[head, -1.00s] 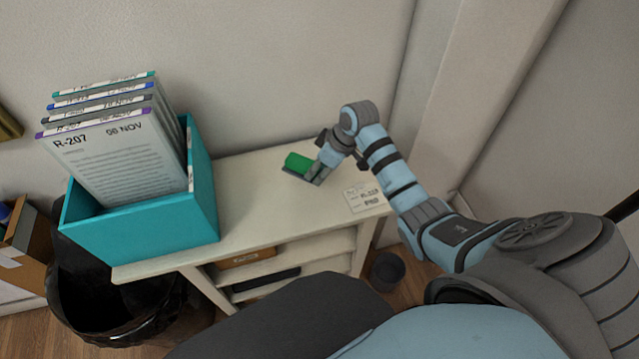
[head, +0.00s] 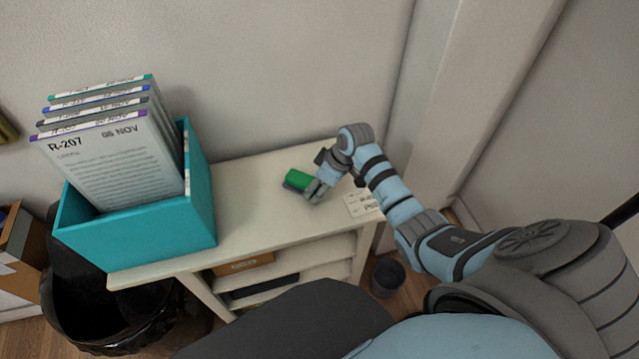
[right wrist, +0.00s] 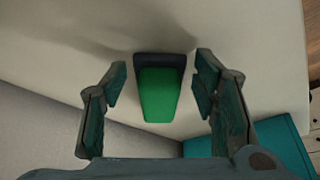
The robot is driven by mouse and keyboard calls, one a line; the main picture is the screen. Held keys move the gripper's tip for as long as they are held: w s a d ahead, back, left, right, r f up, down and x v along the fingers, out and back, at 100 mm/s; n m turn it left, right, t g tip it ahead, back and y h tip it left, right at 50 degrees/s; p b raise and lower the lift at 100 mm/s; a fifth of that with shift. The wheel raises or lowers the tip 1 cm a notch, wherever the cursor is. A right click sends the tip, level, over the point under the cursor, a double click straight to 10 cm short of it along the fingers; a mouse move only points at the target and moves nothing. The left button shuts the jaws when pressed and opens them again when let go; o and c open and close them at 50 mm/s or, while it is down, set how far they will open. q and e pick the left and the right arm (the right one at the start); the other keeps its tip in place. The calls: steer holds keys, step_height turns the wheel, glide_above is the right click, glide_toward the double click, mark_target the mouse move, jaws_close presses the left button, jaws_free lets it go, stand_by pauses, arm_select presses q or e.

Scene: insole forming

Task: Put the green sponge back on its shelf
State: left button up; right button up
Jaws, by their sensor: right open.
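The green sponge (head: 298,179), with a dark layer on one side, is at the white table's (head: 245,205) top. In the right wrist view the sponge (right wrist: 160,95) lies between the two fingers, with a gap on each side. My right gripper (head: 314,188) is open around it, close to the table top; it also shows in the right wrist view (right wrist: 160,78). The fingers partly hide the sponge's right end in the head view. My left gripper is out of view.
A teal box (head: 135,240) with upright labelled folders (head: 110,160) stands on the table's left part. A paper label (head: 362,203) lies at the right edge. Shelves under the top hold a brown box (head: 245,264) and a dark item (head: 265,286). A black bin (head: 125,335) stands at left.

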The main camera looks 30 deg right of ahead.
steer(key=shift+o, duration=0.3)
steer(key=p+v, duration=0.3)
steer(key=v, duration=0.8)
steer(key=shift+r+p, duration=0.3)
steer(key=shift+r, duration=0.1)
steer(key=shift+o, duration=0.2)
steer(key=w+d+f+n+t+h+b, duration=0.1)
steer(key=w+d+f+t+h+b, duration=0.1)
steer(key=d, duration=0.8)
steer(key=shift+f+n+t+h, duration=0.25)
steer(key=shift+t+h, duration=0.25)
steer(key=shift+h, duration=0.6)
steer(key=w+d+r+n+t+h+b, duration=0.2)
steer(key=d+r+n+t+h+b, duration=0.15)
steer(key=d+n+t, duration=0.5)
steer(key=n+g+y+b, duration=0.3)
steer(key=n+y, duration=1)
steer(key=n, duration=1.3)
glide_toward(303, 178)
steer(key=shift+g+h, duration=0.35)
steer(key=shift+h, duration=0.1)
steer(key=x, duration=0.8)
steer(key=shift+w+a+r, duration=0.2)
steer(key=shift+a+r, duration=0.1)
steer(key=shift+r, duration=0.05)
steer(key=shift+s, duration=0.1)
steer(key=c, duration=1.2)
